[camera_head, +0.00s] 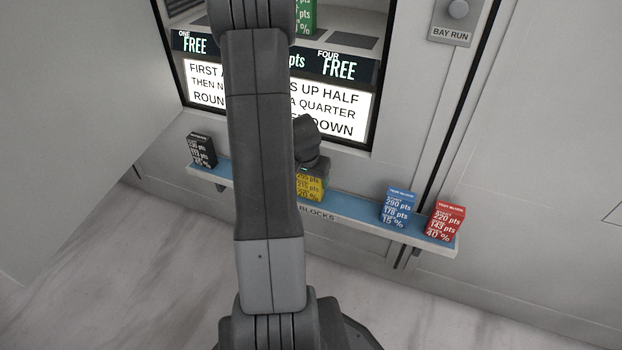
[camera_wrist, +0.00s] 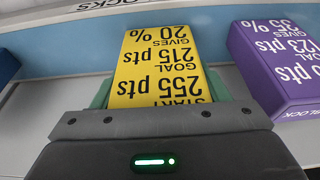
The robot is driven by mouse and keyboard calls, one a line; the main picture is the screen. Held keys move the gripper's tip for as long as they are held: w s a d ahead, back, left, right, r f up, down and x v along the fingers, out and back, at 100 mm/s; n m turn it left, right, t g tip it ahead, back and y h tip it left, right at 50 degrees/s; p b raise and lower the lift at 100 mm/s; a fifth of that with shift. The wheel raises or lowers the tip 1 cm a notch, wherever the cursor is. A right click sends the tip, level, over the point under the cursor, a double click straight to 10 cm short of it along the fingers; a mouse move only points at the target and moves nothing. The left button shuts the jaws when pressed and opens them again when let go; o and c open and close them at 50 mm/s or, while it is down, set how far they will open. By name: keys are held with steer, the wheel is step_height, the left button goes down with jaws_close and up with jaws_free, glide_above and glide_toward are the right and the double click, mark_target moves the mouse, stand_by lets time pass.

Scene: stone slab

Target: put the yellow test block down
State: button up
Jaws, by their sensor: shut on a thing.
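The yellow test block (camera_head: 309,188) is at the shelf, partly hidden behind my arm in the head view. My gripper (camera_head: 314,170) is shut on it. In the wrist view the yellow block (camera_wrist: 157,65) sits between the green fingers, its printed face towards the camera and its lettering upside down. It is over or on the shelf's blue strip (camera_head: 350,206). I cannot tell whether its underside touches the shelf.
A purple block (camera_wrist: 280,65) stands close on the right in the wrist view. On the shelf are a black block (camera_head: 202,150), a blue block (camera_head: 398,208) and a red block (camera_head: 444,221). A green block (camera_head: 308,16) is in the bay above. Blue strip shows bare between yellow and blue.

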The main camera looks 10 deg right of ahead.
steer(key=shift+f, duration=0.2)
steer(key=o, duration=1.3)
steer(key=shift+r, duration=0.2)
steer(key=shift+r+p, duration=0.3)
steer(key=shift+r, duration=0.1)
steer(key=p+v, duration=0.3)
steer(key=v, duration=0.8)
steer(key=shift+p, duration=0.3)
steer(key=shift+o, duration=0.4)
steer(key=shift+r, duration=0.1)
steer(key=shift+o, duration=0.3)
